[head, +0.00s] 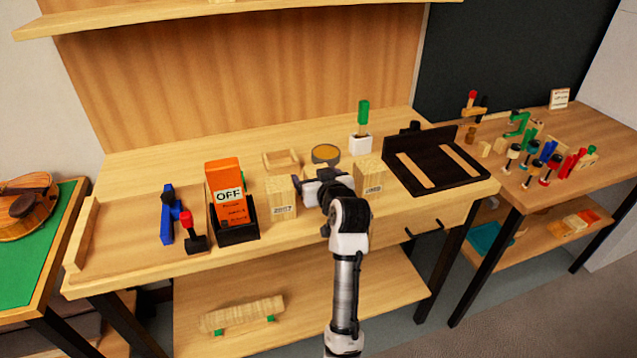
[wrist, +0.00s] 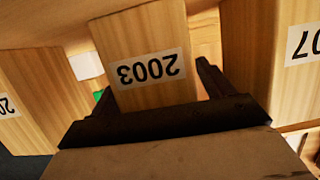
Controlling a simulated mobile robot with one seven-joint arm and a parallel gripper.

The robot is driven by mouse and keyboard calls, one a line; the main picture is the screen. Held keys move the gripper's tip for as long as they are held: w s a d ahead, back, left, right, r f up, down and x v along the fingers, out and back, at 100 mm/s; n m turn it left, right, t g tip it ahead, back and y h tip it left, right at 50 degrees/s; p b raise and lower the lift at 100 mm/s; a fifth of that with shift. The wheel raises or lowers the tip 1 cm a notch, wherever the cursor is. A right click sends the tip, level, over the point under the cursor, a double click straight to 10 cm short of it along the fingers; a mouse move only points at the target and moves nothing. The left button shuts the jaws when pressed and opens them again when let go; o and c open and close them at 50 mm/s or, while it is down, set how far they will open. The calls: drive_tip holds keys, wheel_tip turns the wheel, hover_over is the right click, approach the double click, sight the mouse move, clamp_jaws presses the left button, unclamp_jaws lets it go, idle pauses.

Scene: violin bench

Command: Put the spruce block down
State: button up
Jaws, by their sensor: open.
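A pale wood block marked 2003 (wrist: 150,60), which I take as the spruce block, stands between the fingers of my gripper (wrist: 154,82) in the wrist view. The fingers are open, one to each side of it; I cannot tell whether either touches it. In the head view my gripper (head: 322,187) is over the bench between two similar blocks and hides most of this block. The left block is marked 2007 (head: 281,197) and also shows in the wrist view (wrist: 290,50). The right block (head: 370,172) has a label too small to read surely.
Behind are a shallow wooden tray (head: 281,160), a round tin (head: 325,153) and a white holder (head: 360,145) with a green-handled tool. A black rack (head: 436,160) stands to the right.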

drive_tip(key=shift+w, duration=0.15)
drive_tip(key=c, duration=1.2)
drive_tip(key=shift+c, duration=0.2)
